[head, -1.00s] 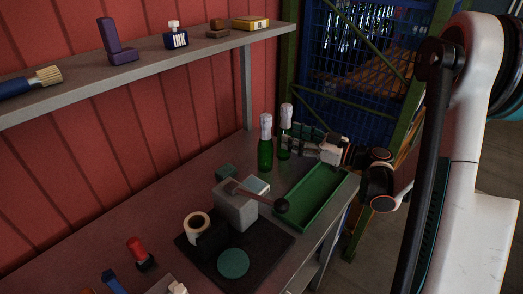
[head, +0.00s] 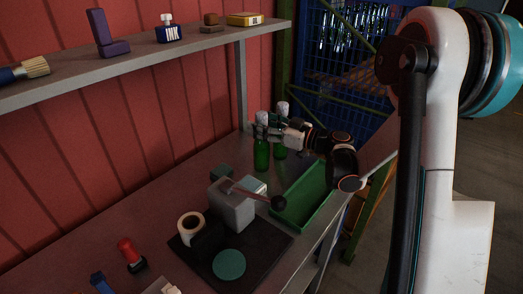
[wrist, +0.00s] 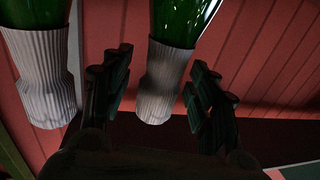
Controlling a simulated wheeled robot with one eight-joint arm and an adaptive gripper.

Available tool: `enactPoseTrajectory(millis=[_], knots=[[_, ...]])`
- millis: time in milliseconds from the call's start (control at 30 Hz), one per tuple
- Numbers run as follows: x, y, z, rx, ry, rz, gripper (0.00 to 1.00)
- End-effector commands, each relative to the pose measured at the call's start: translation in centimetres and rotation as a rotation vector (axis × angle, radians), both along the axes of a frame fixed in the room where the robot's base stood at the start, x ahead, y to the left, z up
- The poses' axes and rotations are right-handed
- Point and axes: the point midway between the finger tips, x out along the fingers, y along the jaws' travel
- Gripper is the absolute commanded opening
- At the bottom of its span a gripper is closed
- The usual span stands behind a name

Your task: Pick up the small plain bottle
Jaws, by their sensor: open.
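Two green bottles with whitish ribbed sleeves on their necks stand side by side at the table's back. The nearer bottle (head: 261,157) is on the left in the head view, and the farther bottle (head: 281,153) is just right of it. I cannot tell which one is the small plain bottle. My gripper (head: 268,132) is open at neck height. In the wrist view, where the bottles look upside down, one sleeved neck (wrist: 163,80) lies between my open fingers (wrist: 157,87), apparently the nearer bottle's. The other sleeved neck (wrist: 42,80) is outside the left finger.
A green tray (head: 319,213) lies in front of the bottles, below my arm. A grey block (head: 231,211) with a lever, a tape roll (head: 190,226) and a green disc (head: 229,264) occupy the table's middle. A shelf (head: 160,55) runs along the red wall.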

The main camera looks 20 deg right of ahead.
Motion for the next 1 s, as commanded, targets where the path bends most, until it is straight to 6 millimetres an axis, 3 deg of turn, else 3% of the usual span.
enactPoseTrajectory(millis=[100,333,767,1000], knots=[[0.0,0.0,0.1,0.0,0.0,0.0,0.52],[-0.1,0.0,0.1,0.0,0.0,0.0,0.0],[-0.1,0.0,0.3,0.001,-0.001,0.0,0.0],[-0.1,0.0,2.6,0.001,0.0,0.0,0.0]])
